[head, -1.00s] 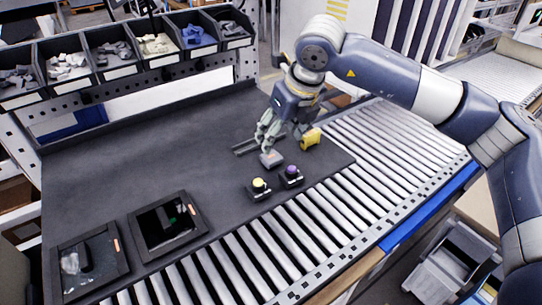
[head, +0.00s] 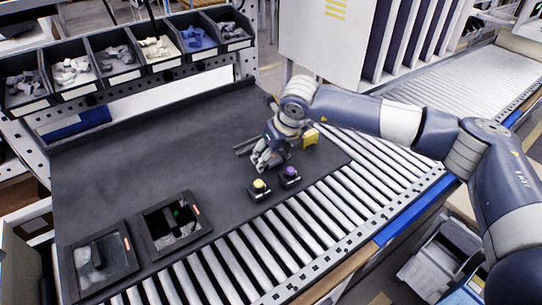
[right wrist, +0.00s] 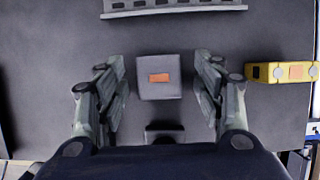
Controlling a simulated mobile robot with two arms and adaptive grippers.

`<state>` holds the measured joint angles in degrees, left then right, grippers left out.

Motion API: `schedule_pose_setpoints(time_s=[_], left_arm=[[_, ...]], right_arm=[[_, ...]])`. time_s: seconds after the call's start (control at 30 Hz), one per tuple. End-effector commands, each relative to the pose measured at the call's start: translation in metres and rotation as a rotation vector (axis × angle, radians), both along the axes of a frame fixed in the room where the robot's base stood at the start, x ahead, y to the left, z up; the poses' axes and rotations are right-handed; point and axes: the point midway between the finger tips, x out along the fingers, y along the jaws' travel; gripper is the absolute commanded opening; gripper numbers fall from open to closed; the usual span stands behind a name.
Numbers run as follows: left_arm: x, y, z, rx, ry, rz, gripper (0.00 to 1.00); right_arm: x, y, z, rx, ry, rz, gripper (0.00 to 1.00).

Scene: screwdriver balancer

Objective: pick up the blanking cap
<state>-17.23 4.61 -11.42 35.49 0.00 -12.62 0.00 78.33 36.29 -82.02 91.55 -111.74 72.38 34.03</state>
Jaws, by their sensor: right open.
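A grey block with an orange patch, which looks like the blanking cap (right wrist: 159,88), lies on the dark mat in the right wrist view. My right gripper (right wrist: 160,72) is open, with one finger to the left of the block and one to the right, and gaps show on both sides. In the head view my right gripper (head: 263,162) points down at the mat and hides the block. My left gripper is not in view.
A yellow block (head: 310,137) stands close to the right gripper. A yellow-topped button (head: 259,187) and a purple-topped button (head: 289,176) are in front. Two black-framed trays (head: 150,252) (head: 75,283) lie front left. Parts bins (head: 118,72) line the back. The mat's middle left is clear.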

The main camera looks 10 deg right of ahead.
Motion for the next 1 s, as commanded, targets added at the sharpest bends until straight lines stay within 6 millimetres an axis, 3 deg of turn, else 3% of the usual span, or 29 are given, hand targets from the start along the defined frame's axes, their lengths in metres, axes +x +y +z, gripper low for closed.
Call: schedule_pose_setpoints(time_s=[0.1, 0.13, 0.3, 0.7, 1.0], left_arm=[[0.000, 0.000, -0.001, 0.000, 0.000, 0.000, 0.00], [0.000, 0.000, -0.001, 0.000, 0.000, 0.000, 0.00], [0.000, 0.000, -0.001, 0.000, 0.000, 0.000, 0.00], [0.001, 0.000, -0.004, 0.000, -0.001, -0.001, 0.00], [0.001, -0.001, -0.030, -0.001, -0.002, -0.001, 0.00]], right_arm=[[0.000, 0.000, 0.000, 0.000, 0.000, 0.000, 0.62], [0.000, 0.000, 0.000, 0.000, 0.000, 0.000, 0.57], [0.000, 0.000, 0.000, 0.000, 0.000, 0.000, 0.19], [0.001, 0.000, 0.005, 0.002, -0.002, -0.001, 0.18], [0.001, 0.001, 0.058, 0.003, -0.006, -0.001, 0.18]])
